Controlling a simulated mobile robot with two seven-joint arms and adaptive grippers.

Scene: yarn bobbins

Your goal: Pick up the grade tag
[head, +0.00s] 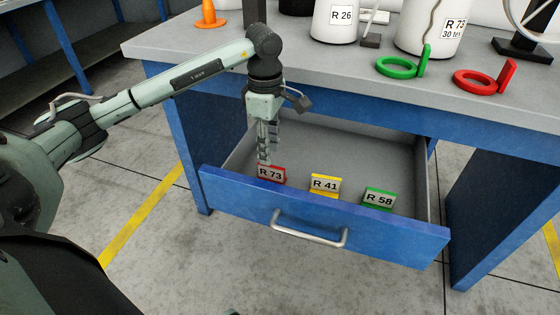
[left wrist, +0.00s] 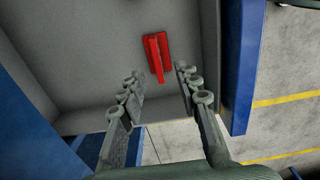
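Three grade tags stand in the open blue drawer: a red tag marked R 73 (head: 271,174), a yellow tag marked R 41 (head: 325,184) and a green tag marked R 58 (head: 378,198). My left gripper (head: 265,160) points down into the drawer, right at the red tag in the head view. In the left wrist view the red tag (left wrist: 157,58) lies ahead, past the fingertips, and the left gripper (left wrist: 158,82) is open with nothing between its fingers. Whether a finger touches the tag cannot be told. My right gripper is not in view.
The drawer (head: 320,229) is pulled out, with a handle on its blue front. On the worktop (head: 330,70) above stand a white R 26 cone (head: 335,22), a white R 73 cone (head: 425,30), a green ring (head: 400,66) and a red ring (head: 480,82).

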